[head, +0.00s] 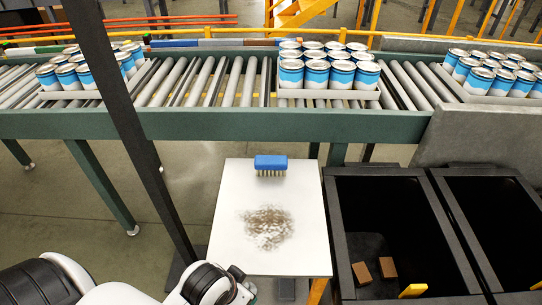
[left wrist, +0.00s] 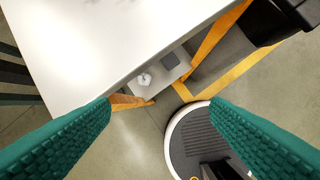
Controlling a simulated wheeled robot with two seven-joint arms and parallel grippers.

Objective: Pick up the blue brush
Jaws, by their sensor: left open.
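The blue brush (head: 270,163) lies bristles down near the far edge of a small white table (head: 230,205) in the head view. It does not show in the left wrist view. My left arm comes in at the bottom of the head view and its wrist end is at the table's near edge, well short of the brush. In the left wrist view my left gripper (left wrist: 160,106) has its two green fingers wide apart with nothing between them. The table top (left wrist: 85,40) is beyond the fingers there. My right gripper is not in view.
A dark dirt patch (head: 267,228) covers the table's middle. Behind it runs a roller conveyor (head: 225,85) with trays of blue-and-white cans (head: 315,75). Black bins (head: 405,215) with brown blocks (head: 388,267) stand to the right. A dark post (head: 125,120) rises at the left.

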